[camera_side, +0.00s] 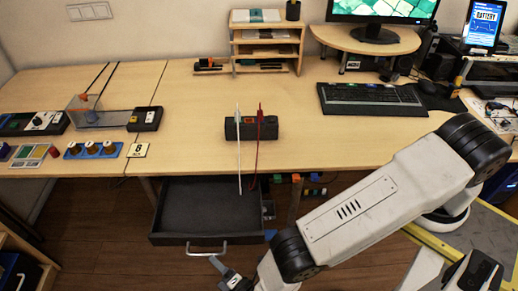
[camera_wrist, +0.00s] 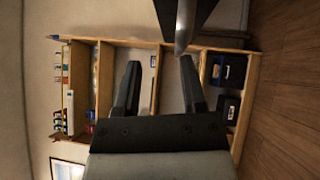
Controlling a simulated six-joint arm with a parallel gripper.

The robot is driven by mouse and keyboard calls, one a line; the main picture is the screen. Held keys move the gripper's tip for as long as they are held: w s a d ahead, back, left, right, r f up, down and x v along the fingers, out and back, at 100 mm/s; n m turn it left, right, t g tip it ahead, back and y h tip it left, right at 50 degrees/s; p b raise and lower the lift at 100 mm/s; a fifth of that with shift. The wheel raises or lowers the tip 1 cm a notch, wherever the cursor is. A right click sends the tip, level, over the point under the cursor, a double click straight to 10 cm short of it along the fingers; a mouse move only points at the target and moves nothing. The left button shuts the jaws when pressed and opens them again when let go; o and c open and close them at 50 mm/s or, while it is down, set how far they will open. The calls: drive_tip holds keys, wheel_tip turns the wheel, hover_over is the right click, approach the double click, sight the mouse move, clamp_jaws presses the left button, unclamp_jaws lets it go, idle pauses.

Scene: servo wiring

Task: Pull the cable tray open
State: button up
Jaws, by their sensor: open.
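The cable tray (camera_side: 180,212) is a dark, shallow drawer under the desk. It stands pulled out from under the desk's front edge, and its visible floor is empty. Its pale bar handle (camera_side: 207,250) is on the front face. My gripper (camera_side: 216,264) is just below and right of the handle, apart from it as far as I can tell. In the wrist view my gripper (camera_wrist: 159,70) has its two dark fingers spread, with nothing between them. A dark part with a grey bar (camera_wrist: 183,25), probably the tray front and handle, shows beyond the right fingertip.
The desk (camera_side: 180,140) holds a black servo block (camera_side: 270,128) with a white and a red wire standing up. A keyboard (camera_side: 370,99) and a clear box (camera_side: 92,112) are also on it. A wooden shelf (camera_wrist: 97,100) stands behind in the wrist view. The floor (camera_side: 110,220) left of the tray is clear.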

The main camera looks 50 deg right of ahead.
drive_tip(key=shift+r, duration=2.45)
drive_tip(key=shift+w, duration=0.1)
drive_tip(key=w+r+m+g, duration=0.55)
drive_tip(key=w+r, duration=0.25)
drive_tip(key=w, duration=0.3)
drive_tip(key=w+d+r+m+g+y, duration=0.1)
drive_tip(key=w+d+r+m+g, duration=0.3)
drive_tip(key=d+r, duration=0.4)
drive_tip(key=s+d+r+m+g, duration=0.3)
drive_tip(key=s+d+r+m, duration=0.25)
drive_tip(key=d+r, duration=0.4)
drive_tip(key=s+d+r+m+g, duration=0.2)
drive_tip(key=s+d, duration=0.3)
drive_tip(key=s, duration=0.2)
drive_tip(key=s+d+r+m+g+h, duration=0.1)
drive_tip(key=s+d+r+m+g, duration=0.1)
drive_tip(key=s+d, duration=0.4)
drive_tip(key=shift+s+d+m, duration=0.3)
drive_tip(key=shift+s, duration=0.65)
